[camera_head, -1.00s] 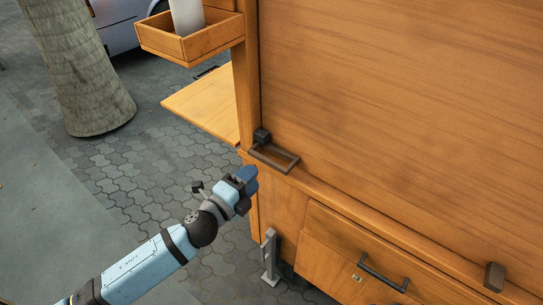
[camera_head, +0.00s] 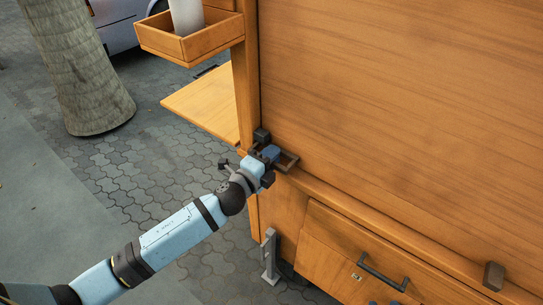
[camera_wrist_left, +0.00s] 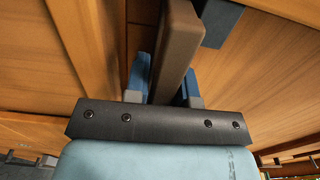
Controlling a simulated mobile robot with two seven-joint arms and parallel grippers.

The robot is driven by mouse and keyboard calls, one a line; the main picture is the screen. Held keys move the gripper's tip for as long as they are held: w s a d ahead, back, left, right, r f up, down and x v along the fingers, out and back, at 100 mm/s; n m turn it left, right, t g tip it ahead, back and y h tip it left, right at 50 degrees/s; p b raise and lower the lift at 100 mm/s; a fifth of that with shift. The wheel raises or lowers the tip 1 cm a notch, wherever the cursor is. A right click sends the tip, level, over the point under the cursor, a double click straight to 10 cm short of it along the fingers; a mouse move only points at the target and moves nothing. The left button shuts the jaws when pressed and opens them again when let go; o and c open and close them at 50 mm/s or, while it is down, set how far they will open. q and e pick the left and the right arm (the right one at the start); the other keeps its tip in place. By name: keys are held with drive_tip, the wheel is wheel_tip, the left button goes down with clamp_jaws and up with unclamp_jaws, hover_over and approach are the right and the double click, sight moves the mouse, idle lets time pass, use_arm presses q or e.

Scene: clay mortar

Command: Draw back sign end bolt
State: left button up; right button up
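The bolt's dark loop handle (camera_head: 291,164) sits on the ledge at the left end of the large wooden sign panel (camera_head: 400,90). A dark block (camera_head: 261,135) stands at the panel's lower left corner beside it. My left gripper (camera_head: 270,153) is at the handle and hides part of it. In the left wrist view, a brown bar of the handle (camera_wrist_left: 176,45) runs between the two blue fingers. The fingers stand on either side of it with little gap; I see no clear grip.
A drawer with a dark handle (camera_head: 383,272) is below the ledge. A small dark block (camera_head: 494,276) stands on the ledge at right. A wooden tray (camera_head: 190,40) and a shelf (camera_head: 205,105) jut out at left. Paving left of the cart is open.

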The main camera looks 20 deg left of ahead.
sight(283, 173)
use_arm(q)
clamp_jaws()
drive_tip(key=d, duration=0.1)
drive_tip(key=s+d, duration=0.1)
drive_tip(key=d, duration=0.2)
drive_tip(key=shift+s+d+p, duration=0.3)
drive_tip(key=shift+s+p, duration=0.05)
drive_tip(key=shift+s+d, duration=0.1)
drive_tip(key=shift+o, duration=2.3)
unclamp_jaws()
drive_tip(key=shift+d, duration=0.15)
